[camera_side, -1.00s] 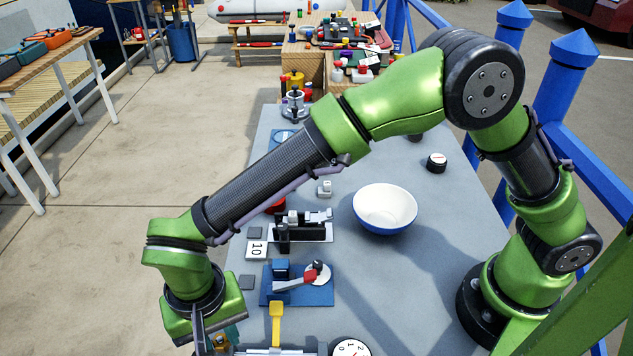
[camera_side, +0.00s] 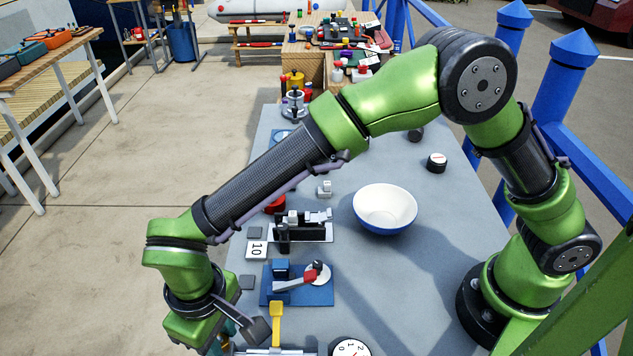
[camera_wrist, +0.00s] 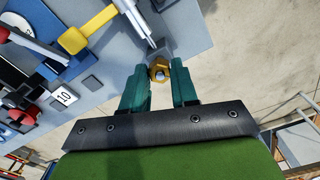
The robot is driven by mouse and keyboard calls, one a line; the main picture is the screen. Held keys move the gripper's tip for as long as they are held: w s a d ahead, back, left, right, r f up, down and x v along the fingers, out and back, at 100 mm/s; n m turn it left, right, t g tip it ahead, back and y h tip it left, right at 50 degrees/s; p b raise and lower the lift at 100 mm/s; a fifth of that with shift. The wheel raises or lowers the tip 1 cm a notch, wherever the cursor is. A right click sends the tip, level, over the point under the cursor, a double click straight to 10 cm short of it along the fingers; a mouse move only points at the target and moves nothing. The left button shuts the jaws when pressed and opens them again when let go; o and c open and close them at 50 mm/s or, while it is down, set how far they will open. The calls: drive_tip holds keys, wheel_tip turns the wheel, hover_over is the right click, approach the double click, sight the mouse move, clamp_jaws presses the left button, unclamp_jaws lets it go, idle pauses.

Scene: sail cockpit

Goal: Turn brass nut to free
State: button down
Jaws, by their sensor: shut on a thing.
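The brass nut (camera_wrist: 159,70) shows in the wrist view, with a grey centre, at the end of a thin metal rod (camera_wrist: 145,28) near the table edge. My gripper (camera_wrist: 160,73) has its two dark green fingers on either side of the nut, shut on it. In the side view my gripper's wrist (camera_side: 200,325) is at the bottom left, beside the table's near edge; the fingers and the nut are hidden there or out of the frame.
A yellow lever (camera_side: 276,322) stands close to the wrist; it also shows in the wrist view (camera_wrist: 90,28). A blue plate with a red-tipped handle (camera_side: 318,268) and a white bowl (camera_side: 385,207) are on the grey table (camera_side: 440,250). Open paving lies left of the table.

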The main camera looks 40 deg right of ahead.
sight(220, 340)
drive_tip(key=n, duration=0.4)
drive_tip(key=shift+n, duration=2.2)
drive_tip(key=c, duration=0.9)
unclamp_jaws()
drive_tip(key=shift+o, duration=0.2)
wheel_tip(220, 340, up, 17)
drive_tip(key=shift+s, duration=0.1)
